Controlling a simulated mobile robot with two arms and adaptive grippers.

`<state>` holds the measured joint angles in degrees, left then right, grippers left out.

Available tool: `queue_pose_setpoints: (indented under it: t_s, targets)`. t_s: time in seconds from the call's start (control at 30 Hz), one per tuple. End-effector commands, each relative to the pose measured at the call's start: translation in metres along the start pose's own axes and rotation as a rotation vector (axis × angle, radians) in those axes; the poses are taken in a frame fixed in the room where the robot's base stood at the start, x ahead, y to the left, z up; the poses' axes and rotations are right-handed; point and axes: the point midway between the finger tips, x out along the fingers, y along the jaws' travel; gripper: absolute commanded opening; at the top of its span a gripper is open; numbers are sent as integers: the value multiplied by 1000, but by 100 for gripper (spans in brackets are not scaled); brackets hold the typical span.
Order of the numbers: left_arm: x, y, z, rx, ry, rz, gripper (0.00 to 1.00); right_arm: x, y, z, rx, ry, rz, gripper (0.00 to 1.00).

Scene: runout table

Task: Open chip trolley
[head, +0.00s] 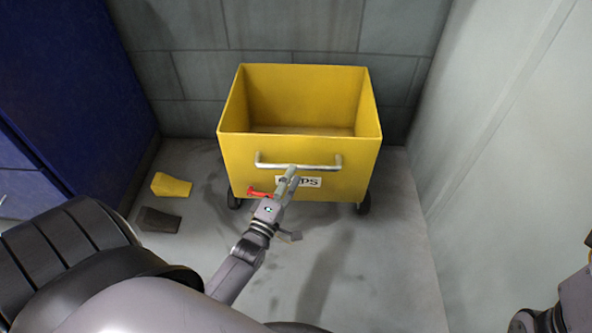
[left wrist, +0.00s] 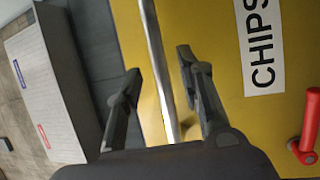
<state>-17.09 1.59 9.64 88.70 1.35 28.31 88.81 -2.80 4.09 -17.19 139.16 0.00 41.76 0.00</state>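The yellow chip trolley (head: 235,150) stands on dark wheels against the back wall, its top open and its inside empty as far as it shows. A silver handle (head: 325,167) runs across its front, above a white CHIPS label (head: 312,182). My left gripper (head: 289,175) is at the handle's middle. In the left wrist view its two fingers (left wrist: 160,80) are apart, with the handle bar (left wrist: 157,60) between them and gaps visible. A red lever (head: 258,193) is low on the front; it also shows in the left wrist view (left wrist: 308,135). My right gripper is not visible.
A yellow wedge (head: 171,185) and a dark wedge (head: 159,220) lie on the floor left of the trolley. A blue cabinet (head: 60,90) stands at the left, a pale wall (head: 500,130) at the right. Floor (head: 370,260) in front of the trolley is clear.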

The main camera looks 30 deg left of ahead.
Motion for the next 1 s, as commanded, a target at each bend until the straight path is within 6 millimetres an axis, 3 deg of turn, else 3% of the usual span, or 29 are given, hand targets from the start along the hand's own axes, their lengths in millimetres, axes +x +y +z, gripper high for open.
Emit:
queue_pose_setpoints:
  t_s: [0.1,0.3,0.63,1.0]
  targets:
    - [20,-2,0,2,0,4,35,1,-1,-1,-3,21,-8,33]
    - [37,0,0,1,1,1,35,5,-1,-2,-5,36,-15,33]
    - [40,0,0,1,0,-1,34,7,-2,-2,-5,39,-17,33]
    - [40,0,0,1,0,0,9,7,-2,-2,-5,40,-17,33]
